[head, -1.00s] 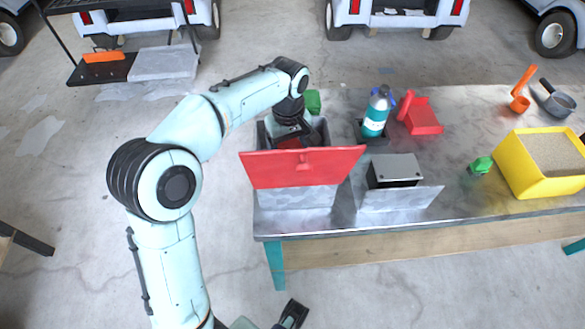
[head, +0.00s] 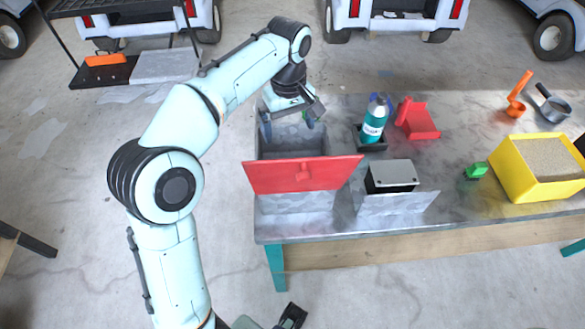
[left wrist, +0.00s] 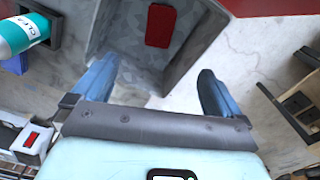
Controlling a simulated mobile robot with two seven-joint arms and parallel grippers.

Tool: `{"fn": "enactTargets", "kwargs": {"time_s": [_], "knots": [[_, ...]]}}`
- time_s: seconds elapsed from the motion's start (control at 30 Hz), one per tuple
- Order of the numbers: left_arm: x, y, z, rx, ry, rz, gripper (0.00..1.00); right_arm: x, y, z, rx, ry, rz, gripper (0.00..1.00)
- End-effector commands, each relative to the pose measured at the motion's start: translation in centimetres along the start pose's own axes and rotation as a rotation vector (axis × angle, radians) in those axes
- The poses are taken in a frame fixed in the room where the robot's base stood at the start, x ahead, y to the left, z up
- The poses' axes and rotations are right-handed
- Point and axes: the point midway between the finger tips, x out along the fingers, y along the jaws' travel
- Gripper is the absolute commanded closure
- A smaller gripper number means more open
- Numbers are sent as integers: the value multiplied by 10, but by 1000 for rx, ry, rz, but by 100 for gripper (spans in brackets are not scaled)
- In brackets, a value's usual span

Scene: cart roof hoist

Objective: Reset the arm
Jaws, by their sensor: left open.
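My left arm comes in from the left in the head view. Its gripper (head: 292,118) is open and empty, above the far side of a grey metal bin (head: 268,147). The bin's red lid (head: 300,174) hangs open toward me. In the left wrist view the two blue fingers (left wrist: 157,88) are spread apart with nothing between them. That view also shows a red block (left wrist: 160,25) lying on the floor of the bin (left wrist: 110,40). A dark gripper-like part of mine (head: 291,316) shows at the bottom edge of the head view; its jaws are not clear.
On the metal table (head: 455,130) stand a teal bottle (head: 374,121), a red container (head: 417,119), a grey box (head: 392,176), a green object (head: 476,170) and a yellow sand-filled bin (head: 515,170). An orange scoop (head: 516,105) and grey pan (head: 552,103) lie at right. Carts stand behind.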

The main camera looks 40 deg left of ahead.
Motion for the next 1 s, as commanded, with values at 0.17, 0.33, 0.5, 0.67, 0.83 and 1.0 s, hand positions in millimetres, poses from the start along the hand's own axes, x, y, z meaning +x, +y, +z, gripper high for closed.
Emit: {"fn": "enactTargets", "kwargs": {"time_s": [0.17,0.33,0.5,0.67,0.83,1.0], "knots": [[-26,0,0,1,1,1,0,-9,-3,-1,-1,3,-1,100],[-33,0,0,1,-1,-1,0,-10,-4,-1,-1,4,-1,100],[-33,0,0,1,-1,-1,0,-10,-4,-1,-1,4,-1,100],[-33,0,0,1,-1,-1,0,-10,-4,-1,-1,4,-1,100],[-37,0,0,1,0,0,0,-14,-5,-1,-2,5,-2,100],[-80,6,-3,1,9,16,0,-52,-21,-7,-7,21,-7,100]]}}
